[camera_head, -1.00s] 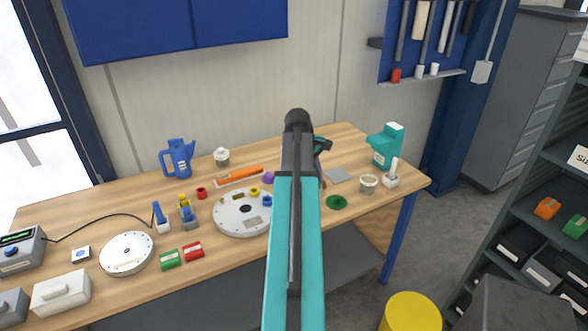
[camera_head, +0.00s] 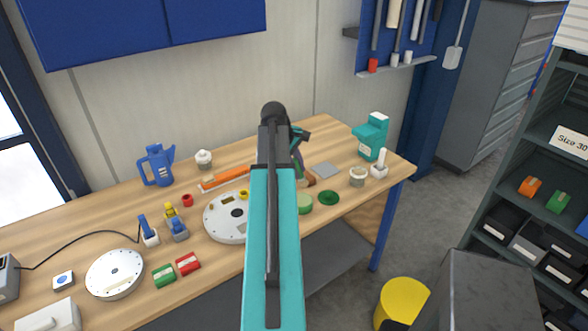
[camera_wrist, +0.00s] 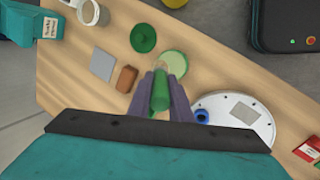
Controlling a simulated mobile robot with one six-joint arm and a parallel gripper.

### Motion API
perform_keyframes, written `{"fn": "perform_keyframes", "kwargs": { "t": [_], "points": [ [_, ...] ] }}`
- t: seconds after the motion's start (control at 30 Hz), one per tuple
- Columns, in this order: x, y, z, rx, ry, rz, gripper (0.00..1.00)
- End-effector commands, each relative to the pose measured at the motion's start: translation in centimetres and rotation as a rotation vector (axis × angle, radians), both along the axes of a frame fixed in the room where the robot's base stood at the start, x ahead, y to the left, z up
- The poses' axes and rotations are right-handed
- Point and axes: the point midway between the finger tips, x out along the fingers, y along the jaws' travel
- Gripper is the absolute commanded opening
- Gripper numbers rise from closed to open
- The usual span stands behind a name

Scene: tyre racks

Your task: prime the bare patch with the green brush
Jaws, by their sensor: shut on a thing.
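My gripper (camera_wrist: 163,97) is shut on the green brush (camera_wrist: 160,90), seen by its green handle in the wrist view. The brush's pale tip overlaps the rim of an open pot of light green primer (camera_wrist: 174,63); I cannot tell whether it is in the pot. The pot also shows in the head view (camera_head: 304,203), where my arm mostly hides the gripper. A dark green lid (camera_wrist: 143,38) lies beside the pot. A grey rectangular patch (camera_wrist: 243,112) is on the white round disc (camera_wrist: 222,102), right of the gripper in the wrist view.
A blue ring (camera_wrist: 202,116) sits on the disc. A brown block (camera_wrist: 126,78) and a grey plate (camera_wrist: 103,64) lie near the pot. A jar (camera_head: 358,176), a white-handled tool (camera_head: 380,166) and a teal dispenser (camera_head: 371,137) stand at the bench's right. A yellow bin (camera_head: 403,303) stands on the floor.

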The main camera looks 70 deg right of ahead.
Motion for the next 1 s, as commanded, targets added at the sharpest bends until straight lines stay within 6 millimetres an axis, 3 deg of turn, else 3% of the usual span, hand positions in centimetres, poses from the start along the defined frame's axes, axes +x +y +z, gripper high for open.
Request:
{"fn": "perform_keyframes", "kwargs": {
  "t": [0.27, 1.0],
  "points": [
    [0.3, 0.2, -0.7, 0.001, 0.0, 0.004, 0.0],
    [0.5, 0.3, -5.7, -0.001, -0.001, 0.007, 0.0]
  ]
}}
